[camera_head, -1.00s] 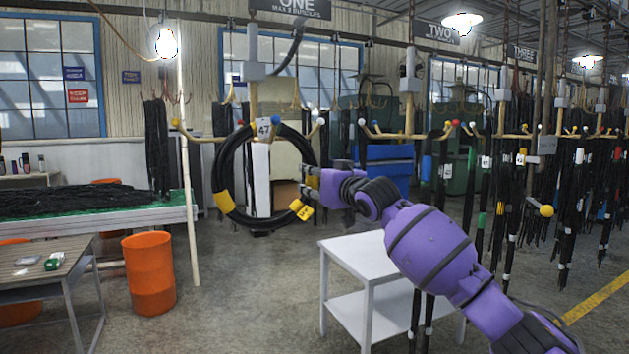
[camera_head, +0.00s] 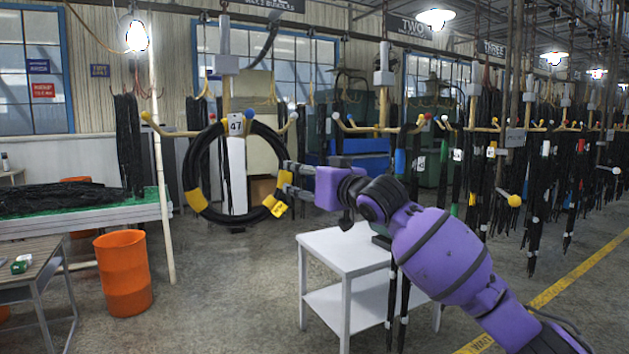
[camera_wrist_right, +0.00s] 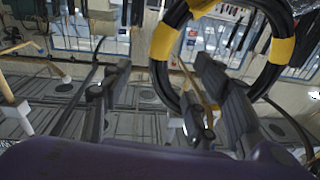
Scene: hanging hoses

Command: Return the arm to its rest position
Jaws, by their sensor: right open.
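A black coiled hose (camera_head: 195,155) with yellow bands and a yellow tag (camera_head: 275,206) hangs from the rack hook bar under sign ONE, beside a tag numbered 47 (camera_head: 236,125). My purple right arm reaches in from the lower right. Its right gripper (camera_head: 285,178) is open, with its fingertips at the right edge of the coil. In the right wrist view, the two dark fingers (camera_wrist_right: 162,76) stand apart, and the coil (camera_wrist_right: 158,75) shows close by, behind and between them. I cannot tell whether they touch it. My left gripper is not in view.
A white two-shelf table (camera_head: 350,250) stands below my right arm. An orange barrel (camera_head: 123,273) and a green-topped bench (camera_head: 110,213) are at the left. Several hose racks fill the right side. The floor between barrel and white table is clear.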

